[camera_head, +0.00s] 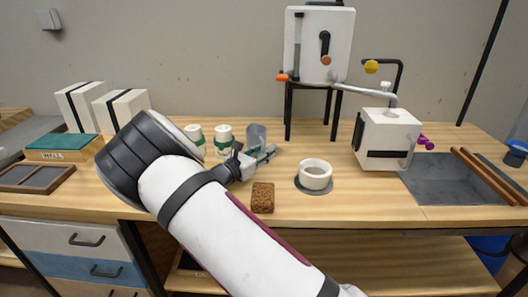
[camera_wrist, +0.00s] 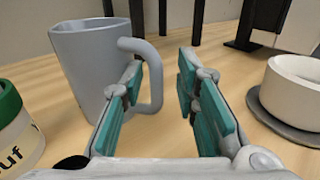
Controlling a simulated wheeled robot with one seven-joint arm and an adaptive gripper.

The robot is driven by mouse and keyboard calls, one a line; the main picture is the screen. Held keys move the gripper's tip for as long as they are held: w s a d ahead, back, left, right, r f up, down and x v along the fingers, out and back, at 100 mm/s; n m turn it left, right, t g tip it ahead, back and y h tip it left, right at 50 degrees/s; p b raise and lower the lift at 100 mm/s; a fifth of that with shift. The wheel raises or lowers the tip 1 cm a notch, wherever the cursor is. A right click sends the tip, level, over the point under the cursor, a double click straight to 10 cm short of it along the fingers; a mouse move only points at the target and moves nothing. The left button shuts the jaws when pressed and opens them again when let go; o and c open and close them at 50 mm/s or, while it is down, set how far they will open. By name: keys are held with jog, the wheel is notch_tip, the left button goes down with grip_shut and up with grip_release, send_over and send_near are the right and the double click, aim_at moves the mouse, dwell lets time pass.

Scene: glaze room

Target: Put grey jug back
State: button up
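The grey jug (camera_head: 257,133) stands upright on the wooden worktop, behind my gripper. In the wrist view the jug (camera_wrist: 88,70) fills the upper left, with its loop handle pointing right. My gripper (camera_head: 266,155) is open, its fingers (camera_wrist: 163,68) apart and nothing clamped. The left finger overlaps the handle's opening in the wrist view, and the handle's outer bar shows between the two fingers. I cannot tell whether the left finger touches the jug. The jug's lower part is partly hidden by the gripper in the head view.
White jars with green bands (camera_head: 223,139) stand left of the jug; one (camera_wrist: 15,125) is close at the wrist view's left. A white box device (camera_head: 388,138) stands farther right.

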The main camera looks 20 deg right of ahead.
jog(key=p+v, duration=0.1)
jog(key=v, duration=1.1)
jog(key=shift+r, duration=0.1)
jog(key=s+d+r+m+g+y, duration=0.3)
jog(key=s+d+r+m+g, duration=0.2)
jog(key=s+d+m, duration=0.4)
jog(key=s+d+r+m+g+y, duration=0.3)
jog(key=s+d+r+m+g, duration=0.25)
jog(key=s, duration=0.55)
jog(key=s+a+r+m+y, duration=0.1)
jog(key=s+a+m+y, duration=0.1)
jog(key=s, duration=0.6)
jog(key=s+a+r+m+t+y, duration=0.1)
jog(key=s+m+y, duration=0.3)
jog(key=s, duration=0.5)
jog(key=s+a+r+m+y, duration=0.1)
jog(key=s+a+m+y, duration=0.1)
jog(key=s, duration=0.7)
jog(key=shift+a+r+m+y, duration=0.2)
jog(key=shift+a+m+y, duration=0.25)
jog(key=shift+m, duration=0.7)
jog(key=shift+t, duration=0.25)
notch_tip(320, 180, up, 15)
jog(key=t+p, duration=0.2)
jog(key=p, duration=1.1)
jog(key=shift+t, duration=0.4)
